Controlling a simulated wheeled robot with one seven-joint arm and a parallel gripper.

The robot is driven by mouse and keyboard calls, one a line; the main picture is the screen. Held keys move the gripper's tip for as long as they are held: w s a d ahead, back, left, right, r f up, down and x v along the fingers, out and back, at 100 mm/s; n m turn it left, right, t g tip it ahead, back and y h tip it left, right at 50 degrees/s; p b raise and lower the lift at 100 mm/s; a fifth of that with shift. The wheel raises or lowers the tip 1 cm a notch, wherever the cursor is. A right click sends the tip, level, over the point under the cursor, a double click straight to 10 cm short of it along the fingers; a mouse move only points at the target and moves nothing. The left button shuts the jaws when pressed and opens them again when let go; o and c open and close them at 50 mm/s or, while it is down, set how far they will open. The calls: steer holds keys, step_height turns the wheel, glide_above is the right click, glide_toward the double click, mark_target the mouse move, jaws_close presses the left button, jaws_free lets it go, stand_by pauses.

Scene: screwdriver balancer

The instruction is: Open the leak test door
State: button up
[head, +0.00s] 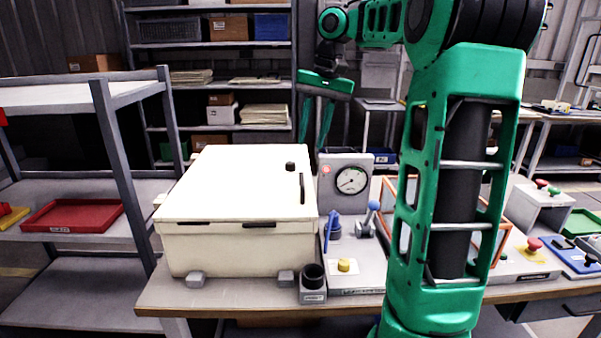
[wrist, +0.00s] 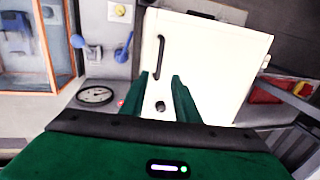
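A white box (head: 245,185) stands on the workbench, with a black bar handle (head: 302,188) and a black knob (head: 290,166) near its right edge. Its lid or door face looks closed. In the wrist view the white box (wrist: 215,65), its handle (wrist: 160,57) and knob (wrist: 160,106) show past my fingers. An orange-framed clear enclosure (head: 503,236) stands to the right, partly hidden behind my arm. I cannot read which one is labelled leak test. My gripper (head: 312,143) points down, above and behind the white box's right side. Its fingers (wrist: 160,77) are apart and empty.
A grey gauge unit (head: 347,180) stands right of the white box, with blue levers (head: 374,206) and a yellow button (head: 344,265) in front. A black cup-like holder (head: 313,283) is at the front edge. A shelf rack (head: 107,105) with a red tray (head: 72,215) stands left.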

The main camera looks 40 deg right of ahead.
mark_target(301, 178)
steer(key=shift+w+a+f, duration=0.2)
steer(key=shift+a+f, duration=0.1)
steer(key=shift+f, duration=1.35)
steer(key=shift+w+a+f, duration=0.2)
steer(key=shift+a+f, duration=0.05)
steer(key=shift+f, duration=1.45)
steer(key=shift+w+a+f, duration=0.2)
steer(key=shift+a+f, duration=0.1)
steer(key=shift+f, duration=1.35)
jaws_close()
